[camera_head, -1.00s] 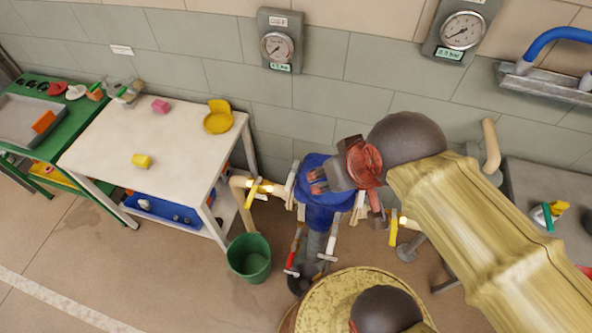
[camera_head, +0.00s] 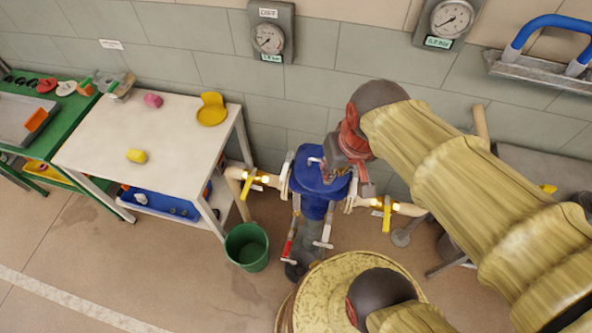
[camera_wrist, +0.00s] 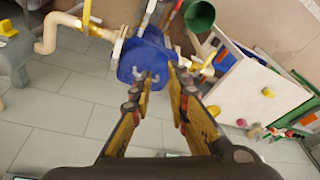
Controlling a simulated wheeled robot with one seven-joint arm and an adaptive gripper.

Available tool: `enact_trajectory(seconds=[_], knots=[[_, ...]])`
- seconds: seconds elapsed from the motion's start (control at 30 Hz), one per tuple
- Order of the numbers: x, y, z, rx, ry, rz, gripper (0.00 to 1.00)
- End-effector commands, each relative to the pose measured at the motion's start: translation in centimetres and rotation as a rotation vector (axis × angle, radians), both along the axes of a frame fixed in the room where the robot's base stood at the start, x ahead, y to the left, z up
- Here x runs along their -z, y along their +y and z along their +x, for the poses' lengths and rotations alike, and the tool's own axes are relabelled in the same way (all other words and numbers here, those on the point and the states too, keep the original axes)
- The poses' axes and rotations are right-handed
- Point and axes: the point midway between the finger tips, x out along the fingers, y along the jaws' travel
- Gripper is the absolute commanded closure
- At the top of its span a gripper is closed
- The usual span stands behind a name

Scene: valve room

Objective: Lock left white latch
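A blue housing (camera_head: 318,188) stands between two pipes at the foot of the wall. A pale upright piece that may be the left white latch (camera_head: 284,180) is on its left side, and a similar pale piece (camera_head: 352,190) is on its right. My gripper (camera_head: 326,163) is over the top right of the housing and partly hides it. In the wrist view my gripper (camera_wrist: 158,100) is open and empty. The blue housing (camera_wrist: 143,57) lies beyond its fingertips, with small metal hooks on top. I cannot tell whether either latch is locked.
Pipes with yellow-handled valves (camera_head: 250,183) flank the housing. A red handle (camera_head: 289,243) and a white handle (camera_head: 325,232) hang below it. A green bucket (camera_head: 247,247) stands at left, beside a white table (camera_head: 95,145). A wall gauge (camera_head: 269,40) hangs above.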

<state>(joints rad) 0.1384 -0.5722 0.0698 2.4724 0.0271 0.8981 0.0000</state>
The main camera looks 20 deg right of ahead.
Motion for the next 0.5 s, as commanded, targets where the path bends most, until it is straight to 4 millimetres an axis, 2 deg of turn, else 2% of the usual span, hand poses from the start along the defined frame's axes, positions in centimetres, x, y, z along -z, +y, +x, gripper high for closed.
enact_trajectory(seconds=[0.27, 0.5], knots=[[4.3, -1.0, 1.5, 0.22, 0.162, 0.141, 1.0], [8.3, -1.5, 3.3, 0.537, 0.266, 0.294, 1.0]])
